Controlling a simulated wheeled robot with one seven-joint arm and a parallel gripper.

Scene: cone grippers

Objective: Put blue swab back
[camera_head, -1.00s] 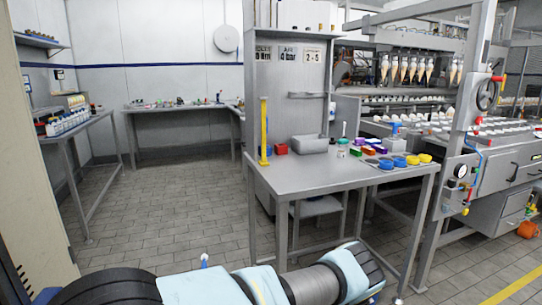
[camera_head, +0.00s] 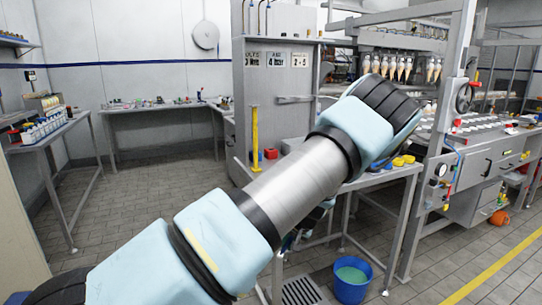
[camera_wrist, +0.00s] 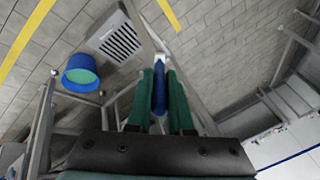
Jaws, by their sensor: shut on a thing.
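My gripper (camera_wrist: 158,88) shows in the wrist view with its two green fingers shut on the blue swab (camera_wrist: 159,88). The swab is a slim blue stick with a white tip (camera_wrist: 159,60), held lengthwise between the fingers and pointing away from the palm. Floor tiles and a grey metal frame lie beyond it. In the head view my arm crosses the middle of the picture and hides my gripper and the swab.
A grey metal table (camera_head: 372,181) stands behind my arm, largely hidden. It holds a red block (camera_head: 270,153), a yellow upright (camera_head: 254,140) and yellow dishes (camera_head: 402,160). A blue bucket (camera_head: 352,283) stands on the floor beside a floor grate (camera_head: 303,291). Floor at left is clear.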

